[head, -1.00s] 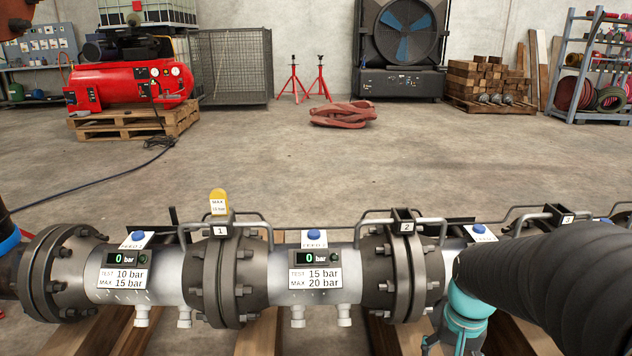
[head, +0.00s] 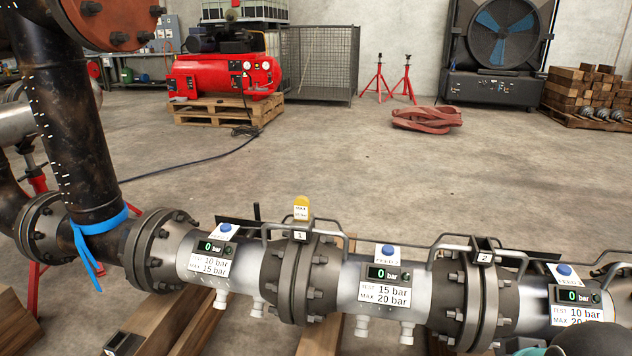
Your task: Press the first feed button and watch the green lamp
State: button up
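The flanged spool (head: 262,262) runs across the lower part of the head view. On its leftmost section sits a blue feed button (head: 225,227) on a white label plate. Below it is a display (head: 211,246) reading 0 bar, with a small lamp (head: 228,250) at its right end that looks dark green. The plate under it (head: 209,265) reads TEST 10 bar, MAX 15 bar. Further right are a second button (head: 388,250) and a third button (head: 564,269), each above a 0 bar display. My gripper is not in view; only part of my arm shows at bottom right.
Handles and bars rise above the flanges, with tags 1 (head: 300,236) and 2 (head: 485,258). A yellow tag (head: 301,207) stands above tag 1. A dark upright pipe (head: 85,150) with a blue strap (head: 97,227) stands at left.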

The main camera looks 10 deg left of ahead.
aim_at(225, 227)
jog(key=u, duration=1.35)
